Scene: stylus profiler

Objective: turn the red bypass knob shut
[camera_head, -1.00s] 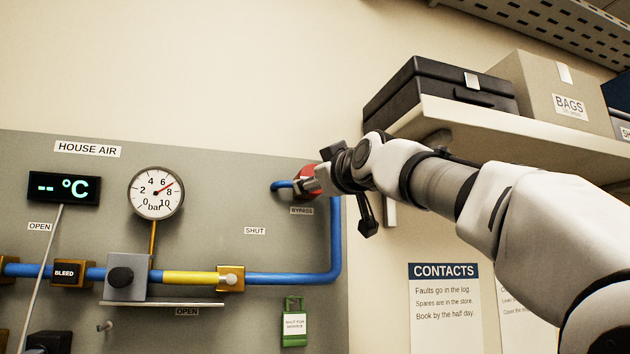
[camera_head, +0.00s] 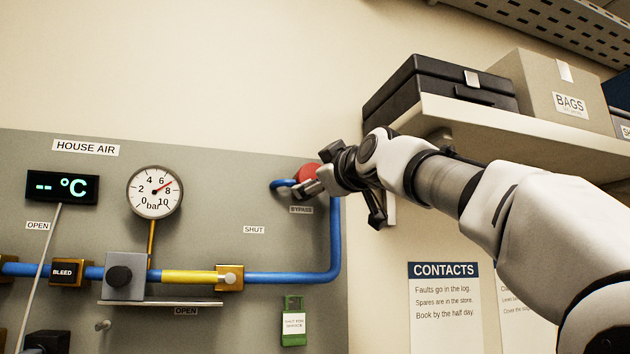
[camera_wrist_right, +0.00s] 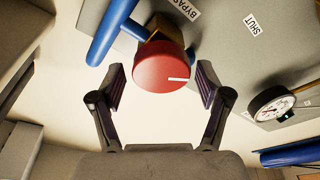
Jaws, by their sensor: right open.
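The red bypass knob (camera_wrist_right: 161,68) is round with a white line on its face, pointing right in the right wrist view. It sits on a brass valve body on the blue pipe, above the BYPASS label. In the head view the knob (camera_head: 306,172) is partly hidden behind my right gripper (camera_head: 309,186). In the right wrist view my right gripper (camera_wrist_right: 160,87) is open, with one finger on each side of the knob's near part. Gaps show between both fingers and the knob. My left gripper is not in view.
The panel (camera_head: 215,200) carries a pressure gauge (camera_head: 155,192), a blue pipe (camera_head: 295,278), a yellow pipe section and a green tag (camera_head: 293,322). A shelf (camera_head: 480,135) with a black case (camera_head: 440,90) and a BAGS box (camera_head: 550,95) is close above my right arm.

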